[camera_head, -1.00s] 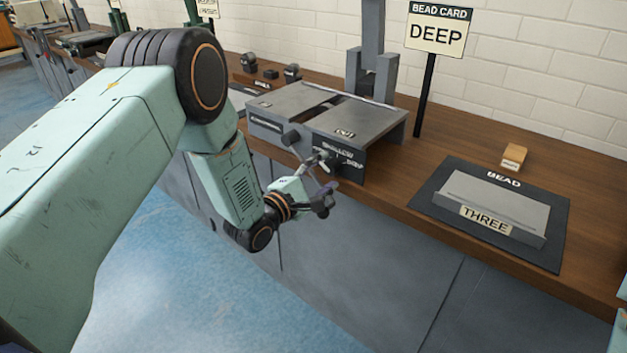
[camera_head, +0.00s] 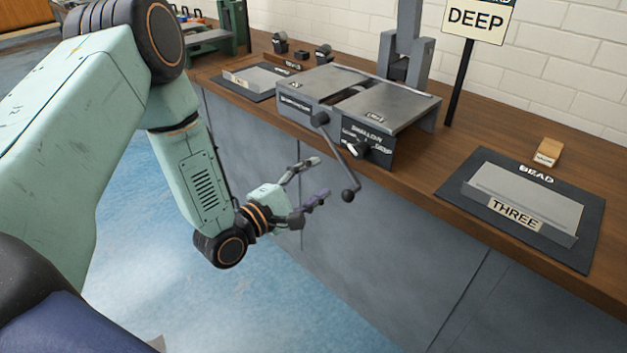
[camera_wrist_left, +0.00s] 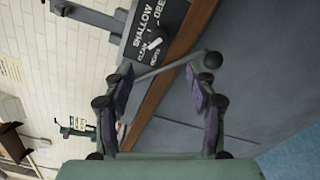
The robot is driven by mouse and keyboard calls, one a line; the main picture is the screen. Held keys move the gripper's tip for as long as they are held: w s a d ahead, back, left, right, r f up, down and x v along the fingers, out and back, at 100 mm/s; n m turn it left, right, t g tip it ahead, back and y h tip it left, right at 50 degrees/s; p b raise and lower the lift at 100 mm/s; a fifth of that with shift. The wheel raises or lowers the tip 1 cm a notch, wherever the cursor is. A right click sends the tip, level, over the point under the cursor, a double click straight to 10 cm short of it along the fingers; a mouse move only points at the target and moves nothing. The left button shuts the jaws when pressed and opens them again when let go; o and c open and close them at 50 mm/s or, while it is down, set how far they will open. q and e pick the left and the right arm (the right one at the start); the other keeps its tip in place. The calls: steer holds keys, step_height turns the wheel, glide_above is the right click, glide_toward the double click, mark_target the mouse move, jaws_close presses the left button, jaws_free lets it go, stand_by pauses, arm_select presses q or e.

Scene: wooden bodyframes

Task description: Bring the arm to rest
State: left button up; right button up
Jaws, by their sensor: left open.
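My left arm comes in from the left in the head view. My left gripper (camera_head: 318,180) is open and empty, out in front of the bench face. It stands left of the crank handle (camera_head: 340,155) of the grey bead machine (camera_head: 400,112), apart from it in the head view. In the left wrist view, the open fingers (camera_wrist_left: 162,95) are spread wide, and the crank's rod and ball (camera_wrist_left: 212,60) show beyond them. A selector knob (camera_head: 354,150) sits on the machine's front panel, which is marked SHALLOW and DEEP. My right gripper is not in view.
The wooden bench (camera_head: 420,185) runs along a white brick wall. A dark mat with a sheet labelled THREE (camera_head: 515,214) lies at right, with a small wooden block (camera_head: 548,152) behind it. A DEEP sign (camera_head: 478,20) stands behind. Blue floor (camera_head: 290,300) is open before the bench.

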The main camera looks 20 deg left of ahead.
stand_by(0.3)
arm_select(q)
steer(key=s+f+m+g+y, duration=0.2)
steer(key=s+f+m+g, duration=0.2)
steer(key=s+f+m, duration=0.3)
steer(key=s+f+m+g+y, duration=0.2)
steer(key=s+f+m+g, duration=0.25)
steer(key=f, duration=0.45)
steer(key=s+f+m+g, duration=0.2)
steer(key=s, duration=0.6)
steer(key=s+f+m+g+y, duration=0.1)
steer(key=s+m+g, duration=0.1)
steer(key=s, duration=0.6)
steer(key=s+f+m+g+y, duration=0.1)
steer(key=s+f+m+g, duration=0.1)
steer(key=s, duration=0.6)
steer(key=shift+d+f+m+g, duration=0.35)
steer(key=shift+m+g, duration=0.2)
steer(key=shift+g, duration=0.7)
